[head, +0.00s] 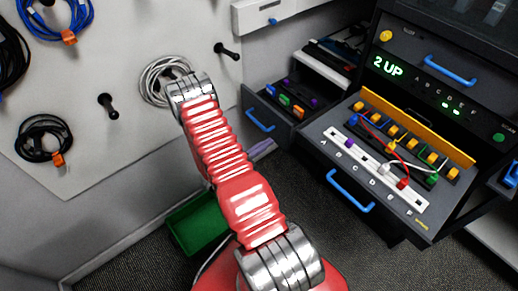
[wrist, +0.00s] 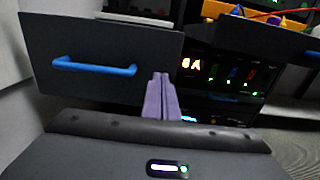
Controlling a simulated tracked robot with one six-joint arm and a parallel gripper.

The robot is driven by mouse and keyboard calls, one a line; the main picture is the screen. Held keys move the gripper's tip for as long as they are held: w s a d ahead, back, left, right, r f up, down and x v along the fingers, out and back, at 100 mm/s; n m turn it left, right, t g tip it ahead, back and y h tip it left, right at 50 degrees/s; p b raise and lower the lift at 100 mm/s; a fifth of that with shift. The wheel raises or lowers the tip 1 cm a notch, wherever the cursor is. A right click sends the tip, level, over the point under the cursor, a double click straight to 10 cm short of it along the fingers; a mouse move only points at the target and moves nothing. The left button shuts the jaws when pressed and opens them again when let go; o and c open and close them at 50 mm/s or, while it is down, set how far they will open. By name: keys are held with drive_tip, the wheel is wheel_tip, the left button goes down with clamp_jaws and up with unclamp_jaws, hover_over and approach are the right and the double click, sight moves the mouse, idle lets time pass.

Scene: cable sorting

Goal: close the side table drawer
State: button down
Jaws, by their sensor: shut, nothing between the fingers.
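The side table drawer (head: 262,116) stands pulled out to the left of the black console in the head view, with colored plugs visible inside. Its dark front carries a blue handle (head: 259,121). In the wrist view the drawer front (wrist: 110,35) fills the upper left, with the blue handle (wrist: 95,67) across it. My gripper shows as purple fingers (wrist: 160,97), pressed together and empty, near the front's lower right corner and right of the handle. I cannot tell whether they touch it. In the head view the purple fingers (head: 262,150) show just below the drawer, partly hidden by my arm.
The black console (head: 440,50) with its own pulled-out, blue-handled panel (head: 345,185) stands close on the right. A white wall panel (head: 130,60) with hung cables and black pegs is on the left. A green bin (head: 200,222) sits on the floor beside my arm.

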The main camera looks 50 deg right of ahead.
sight(283, 133)
drive_tip(key=shift+x, duration=2.8)
